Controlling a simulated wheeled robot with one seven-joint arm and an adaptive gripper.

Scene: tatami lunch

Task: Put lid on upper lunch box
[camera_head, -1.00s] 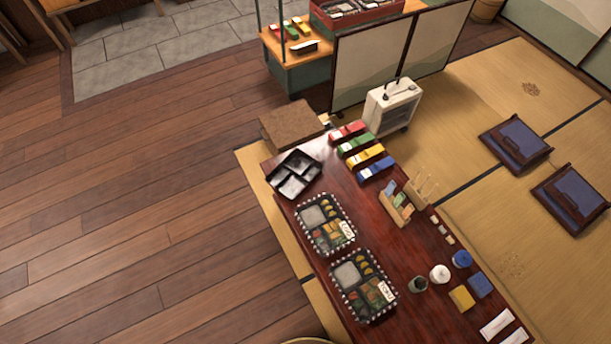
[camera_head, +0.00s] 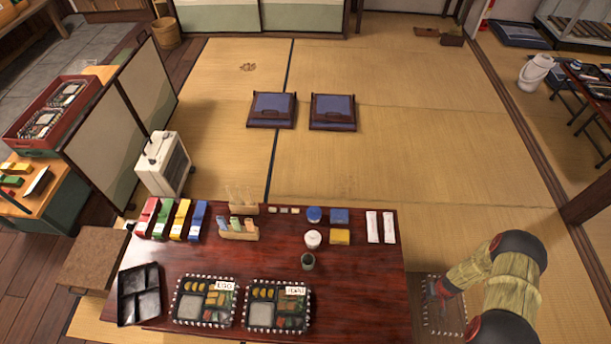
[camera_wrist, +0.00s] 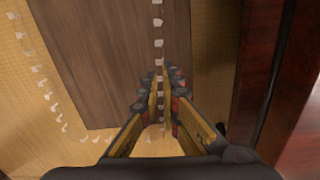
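Two filled lunch boxes, the left one (camera_head: 178,302) and the right one (camera_head: 248,312), stand side by side at the table's front edge in the head view. Both have white-dashed rims and a white label. A black divided box (camera_head: 121,297) with grey compartments stands left of them. A clear lid (camera_head: 456,318) with a white dashed edge is off the table's right side, at my gripper (camera_head: 434,291). In the wrist view, the lid's dashed edge (camera_wrist: 158,42) runs between my gripper's nearly closed fingers (camera_wrist: 160,85). The exact finger contact is hard to see.
The dark red table (camera_head: 362,270) carries coloured packs (camera_head: 181,219), a wooden holder (camera_head: 240,231), a cup (camera_head: 308,261) and jars. Its right front is clear. A brown wooden surface (camera_wrist: 95,60) shows through the lid.

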